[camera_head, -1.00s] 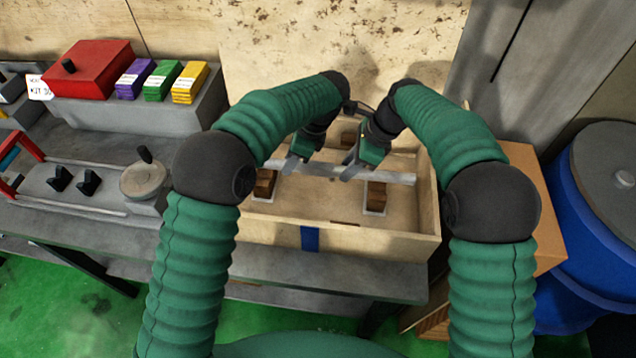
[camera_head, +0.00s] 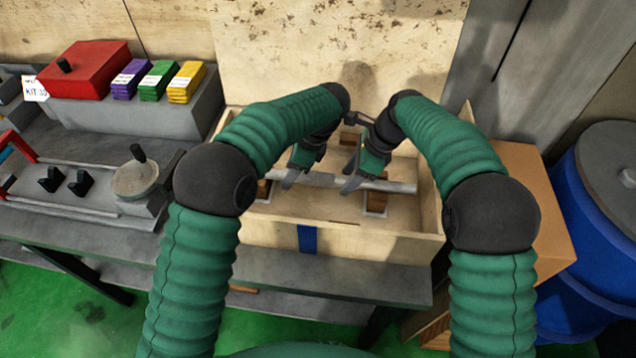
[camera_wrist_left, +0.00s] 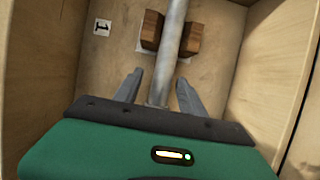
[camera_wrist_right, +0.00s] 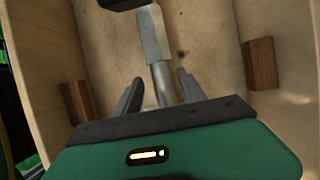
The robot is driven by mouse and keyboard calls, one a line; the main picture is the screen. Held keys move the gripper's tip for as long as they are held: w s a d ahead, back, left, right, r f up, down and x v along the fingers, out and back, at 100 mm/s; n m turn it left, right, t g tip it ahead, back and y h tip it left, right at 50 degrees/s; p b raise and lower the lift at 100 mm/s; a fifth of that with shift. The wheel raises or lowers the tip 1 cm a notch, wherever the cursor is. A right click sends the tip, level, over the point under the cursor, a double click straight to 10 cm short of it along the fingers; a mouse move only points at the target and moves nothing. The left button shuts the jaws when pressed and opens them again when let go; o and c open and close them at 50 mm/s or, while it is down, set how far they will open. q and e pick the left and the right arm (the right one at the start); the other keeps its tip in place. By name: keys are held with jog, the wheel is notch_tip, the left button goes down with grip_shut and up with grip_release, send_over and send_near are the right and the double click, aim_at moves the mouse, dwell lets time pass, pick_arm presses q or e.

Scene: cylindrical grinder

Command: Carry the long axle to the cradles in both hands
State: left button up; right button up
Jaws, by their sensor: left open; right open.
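The long axle (camera_head: 400,186) is a grey metal bar lying left to right inside a shallow wooden box. A wooden cradle on a white pad (camera_head: 376,202) stands under its right part. The other cradle (camera_head: 263,190) is at the left, partly covered by my arm. In the left wrist view the axle (camera_wrist_left: 173,35) runs between the cradle's two brown blocks (camera_wrist_left: 150,30). My left gripper (camera_head: 296,180) is open, with its fingers on either side of the axle. My right gripper (camera_head: 354,183) is open, its fingers also astride the axle (camera_wrist_right: 155,45). Contact cannot be told.
The wooden box (camera_head: 340,241) has raised walls around the axle. Brown blocks (camera_wrist_right: 260,63) stand near its sides. A grey machine with a round handwheel (camera_head: 136,179) is at left. A red box (camera_head: 86,70) stands behind it. A blue barrel (camera_head: 590,235) is at right.

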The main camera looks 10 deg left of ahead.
pick_arm(q)
jog(key=shift+d, duration=0.15)
pick_arm(e)
jog(key=shift+w+d+f, duration=0.1)
pick_arm(q)
jog(key=shift+w+d+r, duration=0.15)
jog(key=shift+d+r, duration=0.05)
jog(key=shift+r, duration=0.1)
jog(key=v, duration=0.6)
jog(key=shift+a, duration=0.1)
jog(key=shift+r, duration=0.25)
pick_arm(e)
jog(key=shift+r, duration=0.2)
jog(key=v, duration=1.1)
jog(key=shift+d+r, duration=0.25)
pick_arm(q)
jog(key=shift+r, duration=0.1)
pick_arm(e)
jog(key=shift+r, duration=0.1)
